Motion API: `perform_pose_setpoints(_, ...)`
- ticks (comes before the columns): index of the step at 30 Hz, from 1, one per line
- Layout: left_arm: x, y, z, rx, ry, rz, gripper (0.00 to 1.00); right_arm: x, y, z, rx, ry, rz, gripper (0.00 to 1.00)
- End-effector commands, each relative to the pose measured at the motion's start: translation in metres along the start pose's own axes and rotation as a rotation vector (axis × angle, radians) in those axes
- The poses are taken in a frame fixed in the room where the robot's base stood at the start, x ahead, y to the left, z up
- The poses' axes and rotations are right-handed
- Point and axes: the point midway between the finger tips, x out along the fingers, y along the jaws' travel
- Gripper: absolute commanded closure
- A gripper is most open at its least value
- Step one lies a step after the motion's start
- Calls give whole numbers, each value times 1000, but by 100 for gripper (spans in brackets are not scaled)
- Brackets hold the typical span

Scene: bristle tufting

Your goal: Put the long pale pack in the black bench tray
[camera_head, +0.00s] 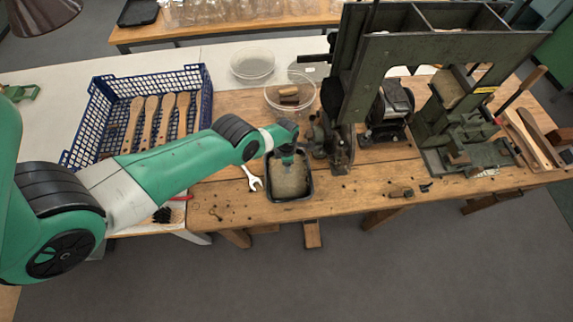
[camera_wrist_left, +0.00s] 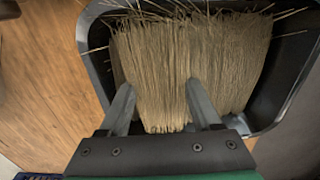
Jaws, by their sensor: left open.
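The long pale pack (camera_head: 290,178) is a bundle of straw-coloured bristles. It lies inside the black bench tray (camera_head: 291,200) near the front edge of the bench. In the left wrist view the pack (camera_wrist_left: 235,60) fills much of the tray (camera_wrist_left: 293,85), with some loose strands reaching over the rim. My left gripper (camera_head: 288,156) is over the back part of the tray. In the left wrist view its two fingers (camera_wrist_left: 160,88) are apart, with bristles between and beyond them. I cannot tell whether they touch the pack. My right gripper is not in view.
A blue crate (camera_head: 207,97) with several wooden brush handles (camera_head: 154,118) stands to the left. Clear round dishes (camera_head: 252,64) are behind the tray. A spanner (camera_head: 252,178) lies left of the tray. A green machine (camera_head: 375,75) stands to the right.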

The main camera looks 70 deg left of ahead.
Motion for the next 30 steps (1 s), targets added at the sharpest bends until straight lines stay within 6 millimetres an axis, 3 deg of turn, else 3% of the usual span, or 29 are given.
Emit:
perform_pose_setpoints(8, -27, 0, 0, 0, 0, 0, 35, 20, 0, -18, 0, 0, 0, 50)
perform_pose_setpoints(18, -104, 0, 0, 0, 0, 0, 35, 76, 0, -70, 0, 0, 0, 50)
perform_pose_setpoints(21, -118, 0, 0, 0, 0, -1, 35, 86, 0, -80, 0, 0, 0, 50)
perform_pose_setpoints(30, -123, 0, 0, 0, 0, -1, 35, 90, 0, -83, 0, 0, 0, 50)
